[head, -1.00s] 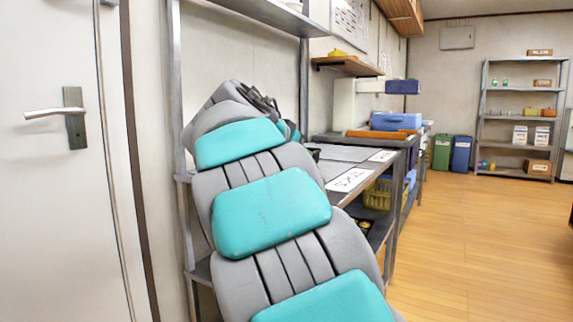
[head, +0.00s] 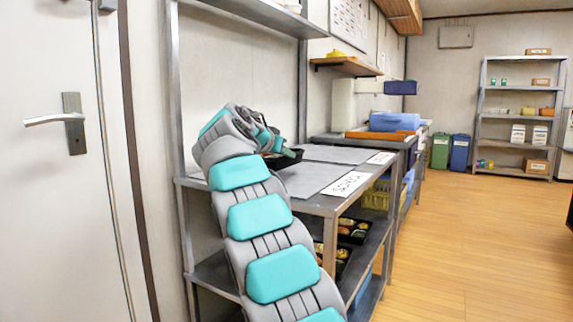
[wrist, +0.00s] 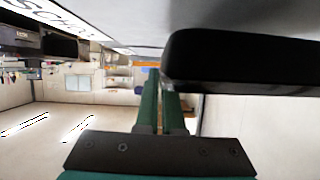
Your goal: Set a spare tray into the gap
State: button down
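A black tray (head: 284,158) shows at the back left of the metal table, just past my gripper (head: 268,146). In the upside-down wrist view, the dark tray (wrist: 245,60) lies beside my two green fingers (wrist: 159,105). The fingers are close together with its edge at the thin gap between them, and they appear shut on it. The tray covers the tip of one finger. I cannot tell whether the tray touches the table. Food-filled black trays (head: 352,231) sit on the lower shelf. I cannot make out the gap.
The metal table (head: 318,203) carries grey mats (head: 302,178) and a white lettered card (head: 346,185). A metal upright (head: 302,90) and an overhead shelf (head: 265,17) frame its back. A white door (head: 60,200) is at left. The wooden floor (head: 470,240) at right is clear.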

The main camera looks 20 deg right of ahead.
aim_at(286, 166)
jog(key=shift+w+f, duration=0.1)
jog(key=shift+w, duration=0.2)
jog(key=shift+f+b, duration=0.35)
jog(key=shift+f, duration=1.45)
jog(key=c, duration=1)
grip_release()
jog(key=shift+c, duration=0.2)
jog(key=shift+s, duration=0.1)
